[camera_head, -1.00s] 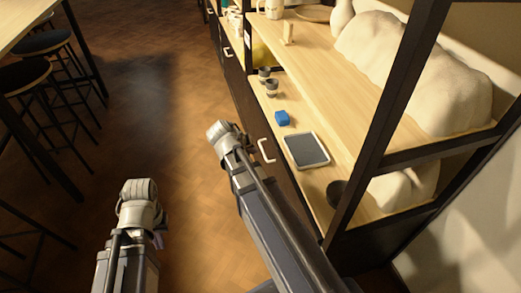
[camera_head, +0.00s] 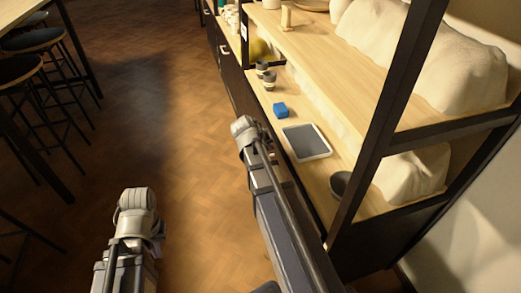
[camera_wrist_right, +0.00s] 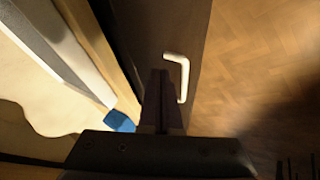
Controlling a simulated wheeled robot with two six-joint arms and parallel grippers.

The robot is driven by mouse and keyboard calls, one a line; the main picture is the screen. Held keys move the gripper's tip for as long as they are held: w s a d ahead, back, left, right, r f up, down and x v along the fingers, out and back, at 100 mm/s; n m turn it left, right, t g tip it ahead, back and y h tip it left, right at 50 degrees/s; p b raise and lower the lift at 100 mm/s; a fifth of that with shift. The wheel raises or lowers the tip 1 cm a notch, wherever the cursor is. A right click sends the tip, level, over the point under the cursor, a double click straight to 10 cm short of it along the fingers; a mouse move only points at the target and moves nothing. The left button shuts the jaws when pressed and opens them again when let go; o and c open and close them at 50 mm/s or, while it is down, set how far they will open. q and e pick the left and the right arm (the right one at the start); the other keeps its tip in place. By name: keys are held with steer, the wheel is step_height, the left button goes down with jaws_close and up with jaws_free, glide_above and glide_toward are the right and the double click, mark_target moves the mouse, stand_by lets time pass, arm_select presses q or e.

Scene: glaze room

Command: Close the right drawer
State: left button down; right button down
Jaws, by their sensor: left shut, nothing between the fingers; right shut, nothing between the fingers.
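The dark front of a drawer (camera_wrist_right: 195,30) with a pale curved handle (camera_wrist_right: 180,68) shows in the right wrist view. My right gripper (camera_wrist_right: 160,75) is shut and empty, its fingertips just left of the handle in that view; I cannot tell whether they touch anything. In the head view my right gripper (camera_head: 243,126) is at the cabinet's front side, and my arm hides the near handle. How far the drawer stands out is unclear. My left gripper (camera_head: 137,198) is shut and empty over the floor, away from the cabinet.
On the wooden cabinet top lie a tablet (camera_head: 307,142), a blue block (camera_head: 281,110), small dark cups (camera_head: 269,80) and a dark bowl (camera_head: 340,184). A black shelf post (camera_head: 385,120) rises at right. Stools (camera_head: 38,75) stand at left; the floor between is clear.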

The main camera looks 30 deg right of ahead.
mark_target(277, 145)
steer(key=shift+s+d, duration=0.1)
steer(key=shift+d, duration=0.3)
arm_select(q)
steer(key=shift+a, duration=0.1)
arm_select(e)
steer(key=shift+s+d, duration=0.15)
steer(key=shift+d, duration=0.45)
steer(key=shift+s+d, duration=0.15)
steer(key=shift+d, duration=0.45)
steer(key=shift+r, duration=0.1)
